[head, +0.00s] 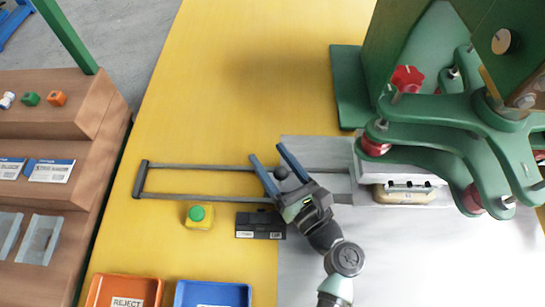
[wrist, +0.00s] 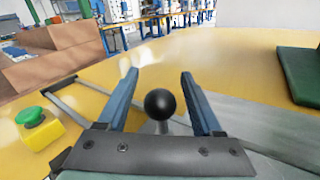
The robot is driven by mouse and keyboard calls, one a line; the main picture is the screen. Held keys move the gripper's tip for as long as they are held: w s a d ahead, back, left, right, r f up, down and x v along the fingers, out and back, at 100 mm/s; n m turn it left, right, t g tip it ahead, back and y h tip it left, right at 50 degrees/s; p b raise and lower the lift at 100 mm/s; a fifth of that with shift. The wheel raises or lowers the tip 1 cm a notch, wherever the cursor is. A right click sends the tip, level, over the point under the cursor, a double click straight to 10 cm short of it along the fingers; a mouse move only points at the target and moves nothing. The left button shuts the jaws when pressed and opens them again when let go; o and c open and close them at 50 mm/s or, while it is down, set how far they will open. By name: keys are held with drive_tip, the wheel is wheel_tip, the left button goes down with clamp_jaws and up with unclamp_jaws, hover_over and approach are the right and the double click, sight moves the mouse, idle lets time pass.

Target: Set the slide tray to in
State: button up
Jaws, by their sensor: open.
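The slide tray's dark guide rails (head: 205,197) run left to right across the yellow table, with a closed end bar at the left. A round black knob (head: 281,172) on a short post stands along the rails; it also shows in the wrist view (wrist: 160,104). My gripper (head: 266,151) is open, with its blue fingers on either side of the knob; in the wrist view the knob sits between the fingers (wrist: 158,76), apart from both. A silver block (head: 363,188) with a beige part (head: 405,193) is at the right end of the rails, partly under the green machine. The knob's connection to it is unclear.
The green machine (head: 440,140) with red-footed arms overhangs the right side. A yellow box with a green button (head: 198,215) and a black label block (head: 260,226) stand in front of the rails. Orange (head: 150,290) and blue (head: 212,293) bins are at the front.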

clamp_jaws()
idle(1.4)
